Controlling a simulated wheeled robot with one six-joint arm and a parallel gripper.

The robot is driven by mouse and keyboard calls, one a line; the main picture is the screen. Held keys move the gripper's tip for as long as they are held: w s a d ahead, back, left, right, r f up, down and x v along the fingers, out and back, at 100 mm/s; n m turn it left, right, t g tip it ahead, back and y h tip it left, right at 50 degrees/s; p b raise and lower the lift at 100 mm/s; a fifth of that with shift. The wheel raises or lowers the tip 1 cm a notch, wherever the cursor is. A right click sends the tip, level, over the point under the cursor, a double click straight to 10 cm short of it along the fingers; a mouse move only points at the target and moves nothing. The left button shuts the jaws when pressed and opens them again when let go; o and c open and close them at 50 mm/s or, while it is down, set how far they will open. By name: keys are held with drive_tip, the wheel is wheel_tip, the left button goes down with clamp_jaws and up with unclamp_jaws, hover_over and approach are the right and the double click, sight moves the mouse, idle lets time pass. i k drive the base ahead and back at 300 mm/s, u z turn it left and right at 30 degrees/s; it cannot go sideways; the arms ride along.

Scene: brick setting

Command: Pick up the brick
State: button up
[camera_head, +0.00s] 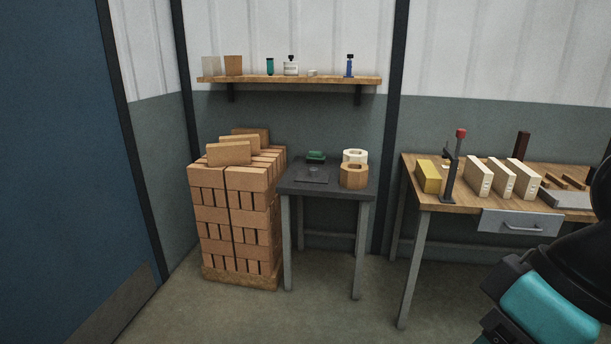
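A strapped stack of orange-brown bricks (236,222) stands on the floor left of the small dark table. I cannot tell which brick the task means. Parts of my arm show at the lower right, but my gripper is not in view.
The small dark table (296,189) holds a green item (316,156) and two ring-shaped pieces (353,176). The workbench (435,199) carries a black stand with a red knob (451,170). A wall shelf (290,80) hangs above. The floor in front is clear.

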sight(238, 153)
drive_tip(key=u, duration=0.25)
drive_tip(key=i, duration=2.15)
drive_tip(key=u, duration=1.05)
drive_tip(key=i, duration=1.9)
drive_tip(key=u, duration=0.5)
